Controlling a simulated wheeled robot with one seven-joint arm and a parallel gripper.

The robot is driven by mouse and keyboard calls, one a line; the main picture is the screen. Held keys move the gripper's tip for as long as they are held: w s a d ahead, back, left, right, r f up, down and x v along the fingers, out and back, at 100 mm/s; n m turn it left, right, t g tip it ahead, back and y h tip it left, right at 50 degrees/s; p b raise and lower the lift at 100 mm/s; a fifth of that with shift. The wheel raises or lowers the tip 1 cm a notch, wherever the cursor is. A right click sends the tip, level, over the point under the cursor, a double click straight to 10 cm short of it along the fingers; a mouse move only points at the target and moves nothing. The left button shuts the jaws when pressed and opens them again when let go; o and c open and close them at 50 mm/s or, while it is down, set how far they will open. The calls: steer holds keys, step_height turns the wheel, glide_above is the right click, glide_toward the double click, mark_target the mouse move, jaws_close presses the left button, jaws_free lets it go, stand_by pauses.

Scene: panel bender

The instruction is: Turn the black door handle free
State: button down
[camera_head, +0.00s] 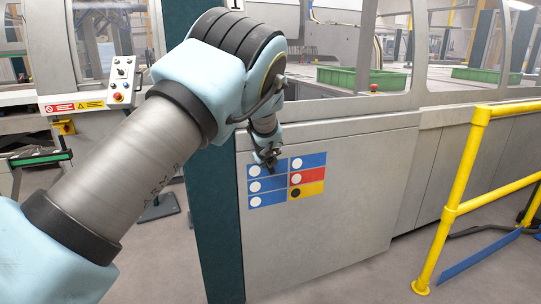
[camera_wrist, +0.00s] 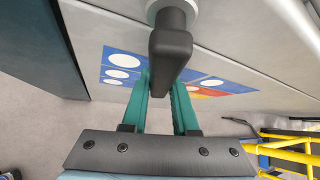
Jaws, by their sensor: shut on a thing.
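The black door handle (camera_wrist: 170,48) shows large at the top middle of the wrist view, on a round light metal collar (camera_wrist: 172,10) at the grey door. Its grip points down the picture, toward my gripper. My gripper (camera_wrist: 162,82) has its two green fingers on either side of the handle's lower end and is shut on it. In the head view my gripper (camera_head: 268,158) is at the grey door panel (camera_head: 340,190), just above the coloured labels. There the handle is hard to tell from the dark gripper parts.
Blue, red and yellow labels (camera_head: 287,180) are on the door. A dark teal post (camera_head: 212,215) stands left of it. A yellow rail (camera_head: 455,190) stands on the right. A control box (camera_head: 120,80) is at the upper left. The floor before the door is clear.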

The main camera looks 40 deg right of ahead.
steer(key=shift+a+f+y, duration=0.1)
steer(key=shift+a+y, duration=0.1)
steer(key=shift+y, duration=0.1)
steer(key=shift+f+p, duration=0.1)
steer(key=shift+p, duration=0.2)
steer(key=c, duration=0.7)
jaws_free()
steer(key=shift+w, duration=0.1)
steer(key=b+v, duration=0.2)
steer(key=v, duration=0.9)
